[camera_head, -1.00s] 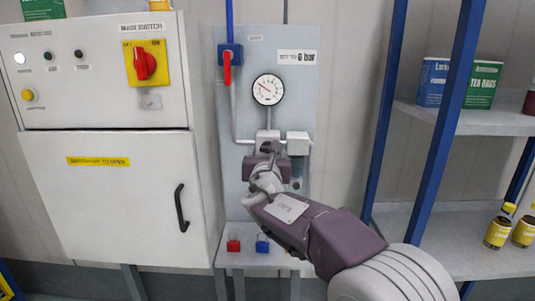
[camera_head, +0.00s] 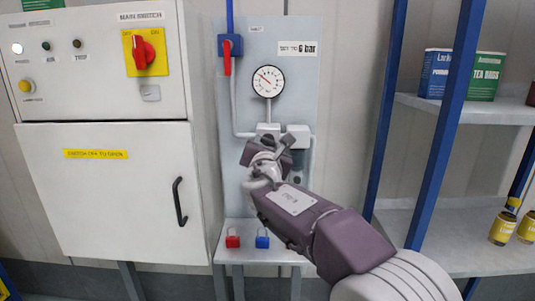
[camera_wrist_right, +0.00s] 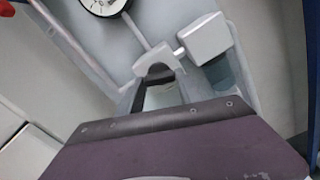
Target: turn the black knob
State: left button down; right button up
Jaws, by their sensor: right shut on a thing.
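The black knob is mostly hidden by my right gripper (camera_head: 268,150), just below the grey regulator body (camera_head: 268,129) under the gauge. My right gripper is shut on the knob and tilted against the panel. In the right wrist view, a dark part that may be the knob (camera_wrist_right: 158,80) shows below the regulator body (camera_wrist_right: 157,56). The round pressure gauge (camera_head: 268,81) has a red needle pointing to the upper left; its exact reading is too small to tell. A label above it says 6 bar (camera_head: 298,48). My left gripper is not in view.
A red-handled valve (camera_head: 228,58) is at the panel's upper left. A white block (camera_head: 298,136) with a dark bowl is close right of my gripper. Red (camera_head: 233,238) and blue (camera_head: 262,238) padlocks are on the ledge below. A grey cabinet (camera_head: 115,190) stands left, blue-framed shelves (camera_head: 440,125) right.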

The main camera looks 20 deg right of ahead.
jog(key=shift+a+r+m+b, duration=0.1)
jog(key=shift+m+b, duration=4.15)
jog(key=shift+m, duration=3.05)
jog(key=o, duration=1.4)
jog(key=shift+r, duration=0.1)
jog(key=shift+s, duration=0.1)
